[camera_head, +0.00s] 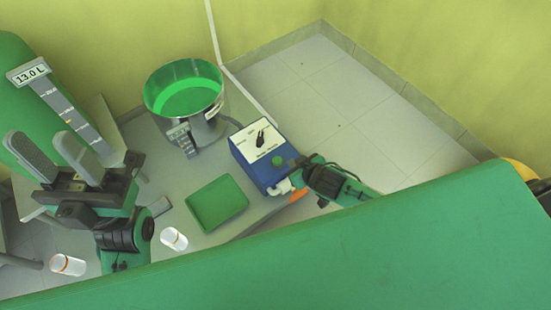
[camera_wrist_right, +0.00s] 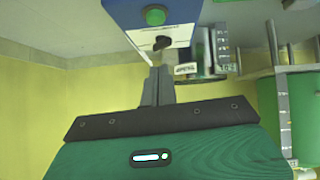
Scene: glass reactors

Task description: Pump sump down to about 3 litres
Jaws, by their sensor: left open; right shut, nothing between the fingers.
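A blue control box (camera_head: 262,155) stands at the right edge of the grey table. Its white panel has a black knob (camera_head: 261,138) and a green button (camera_head: 278,160); the panel text is too small to read. My right gripper (camera_wrist_right: 157,82) is shut and empty, its fingers pointing at the knob side of the box; contact cannot be told. A steel pot (camera_head: 204,118) holds green liquid and has a level scale on its front. A big green vessel (camera_head: 22,75) at the left has a scale and a sign (camera_head: 30,73) reading 13.0 L. My left gripper (camera_head: 45,143) is open and empty before it.
A green tray (camera_head: 217,203) lies in front of the box. A clear beaker (camera_head: 173,239) is near the table's front, and another beaker with an orange band (camera_head: 68,265) is at lower left. A broad green surface (camera_head: 380,250) fills the foreground. Tiled floor at the right is clear.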

